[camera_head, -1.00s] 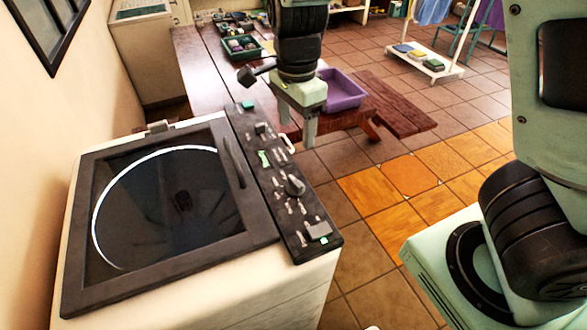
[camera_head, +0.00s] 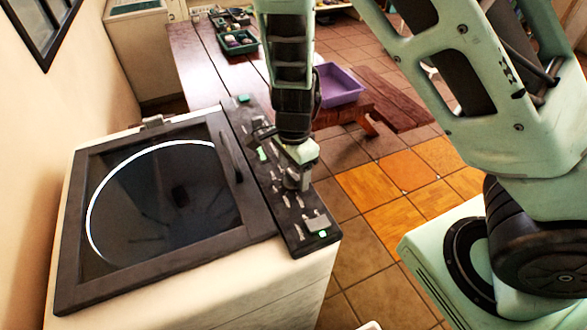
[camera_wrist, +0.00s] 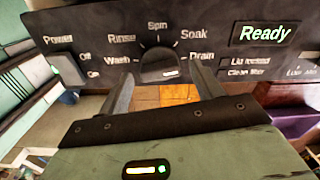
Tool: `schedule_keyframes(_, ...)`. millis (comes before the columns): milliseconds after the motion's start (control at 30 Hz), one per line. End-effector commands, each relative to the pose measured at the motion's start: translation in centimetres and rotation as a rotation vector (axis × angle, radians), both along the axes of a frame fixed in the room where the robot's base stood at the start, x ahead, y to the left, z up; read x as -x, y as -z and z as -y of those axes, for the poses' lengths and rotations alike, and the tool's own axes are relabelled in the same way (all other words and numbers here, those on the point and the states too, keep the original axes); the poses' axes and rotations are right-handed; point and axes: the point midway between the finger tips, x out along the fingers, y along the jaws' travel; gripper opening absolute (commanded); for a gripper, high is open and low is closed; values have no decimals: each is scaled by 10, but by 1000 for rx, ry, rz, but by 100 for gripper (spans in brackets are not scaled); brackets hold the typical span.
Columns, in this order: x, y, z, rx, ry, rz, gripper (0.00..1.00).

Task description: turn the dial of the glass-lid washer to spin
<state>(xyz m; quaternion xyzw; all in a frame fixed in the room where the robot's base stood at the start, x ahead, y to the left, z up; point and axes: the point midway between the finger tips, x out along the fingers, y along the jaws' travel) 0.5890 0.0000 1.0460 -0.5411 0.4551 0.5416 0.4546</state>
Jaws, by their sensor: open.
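The glass-lid washer (camera_head: 255,268) stands at the left with its lid down and a black control panel (camera_head: 318,240) along its right side. In the wrist view the dark dial (camera_wrist: 158,62) sits among the labels Wash, Rinse, Spin, Soak and Drain; Spin (camera_wrist: 157,26) is straight above it. I cannot tell surely which label the dial points to.
The panel display (camera_wrist: 265,33) reads "Ready". A wooden table (camera_head: 195,60) with a green tray (camera_head: 240,47) and a purple tub (camera_head: 340,85) stands behind the washer. A wall is at the left. Tiled floor (camera_head: 370,265) is open to the right of the washer.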

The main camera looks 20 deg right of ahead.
Motion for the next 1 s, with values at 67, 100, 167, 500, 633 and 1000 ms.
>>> schedule_keyframes(67,0,0,0,0,0,0,65)
schedule_keyframes(100,0,0,0,0,0,0,65)
schedule_keyframes(167,0,0,0,0,0,0,65)
schedule_keyframes(500,0,0,0,0,-1,0,21)
schedule_keyframes(633,0,0,0,-1,-13,0,21)
schedule_keyframes(1000,-1,0,0,-3,-201,2,21)
